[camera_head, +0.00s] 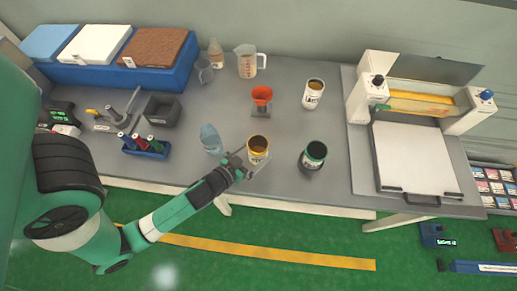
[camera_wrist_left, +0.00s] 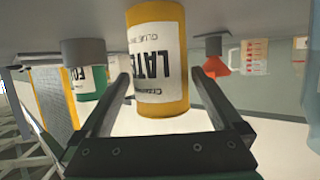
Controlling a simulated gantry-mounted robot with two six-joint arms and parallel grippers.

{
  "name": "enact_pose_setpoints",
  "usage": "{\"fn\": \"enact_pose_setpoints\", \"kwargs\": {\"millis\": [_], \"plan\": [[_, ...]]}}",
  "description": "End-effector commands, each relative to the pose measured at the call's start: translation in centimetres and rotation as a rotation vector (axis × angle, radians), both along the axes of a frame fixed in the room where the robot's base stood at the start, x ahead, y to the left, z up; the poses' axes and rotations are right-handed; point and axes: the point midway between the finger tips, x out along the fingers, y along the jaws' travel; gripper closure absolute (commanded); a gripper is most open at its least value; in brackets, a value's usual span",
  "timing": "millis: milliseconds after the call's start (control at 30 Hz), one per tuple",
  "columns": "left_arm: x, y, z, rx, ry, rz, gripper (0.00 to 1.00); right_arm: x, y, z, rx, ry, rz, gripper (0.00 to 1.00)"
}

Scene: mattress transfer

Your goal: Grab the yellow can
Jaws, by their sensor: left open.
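The yellow can (camera_head: 258,145) with a white label stands upright on the grey table (camera_head: 330,190), near its front edge. My left gripper (camera_head: 252,162) reaches it from the front left. In the left wrist view the yellow can (camera_wrist_left: 158,60) shows upside down, between the two fingers of the open left gripper (camera_wrist_left: 160,95). A gap shows on either side, so the fingers do not look closed on it. My right gripper is not in view.
A green can (camera_head: 314,155) stands to the right and a clear bottle (camera_head: 211,139) close to the left. A red funnel (camera_head: 262,93) is behind. A white can (camera_head: 314,93), a measuring jug (camera_head: 247,62) and a press machine (camera_head: 415,150) stand farther off.

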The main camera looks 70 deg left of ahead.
Motion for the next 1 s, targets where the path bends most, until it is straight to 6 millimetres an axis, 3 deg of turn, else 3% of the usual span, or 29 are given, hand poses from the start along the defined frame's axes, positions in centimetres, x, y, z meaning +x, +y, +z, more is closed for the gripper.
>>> {"fn": "enact_pose_setpoints", "kwargs": {"millis": [167,433,700,1000], "plan": [[0.5,0.3,-0.3,0.001,0.000,0.000,0.00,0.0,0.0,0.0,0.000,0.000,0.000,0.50],[3.8,2.4,-2.0,0.001,-0.001,0.001,0.00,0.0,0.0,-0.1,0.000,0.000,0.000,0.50],[4.1,2.6,-2.2,-0.001,0.001,-0.001,0.00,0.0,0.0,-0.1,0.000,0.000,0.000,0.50],[4.1,2.6,-2.2,0.001,0.000,-0.001,0.54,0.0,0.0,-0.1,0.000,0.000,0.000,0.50]]}}
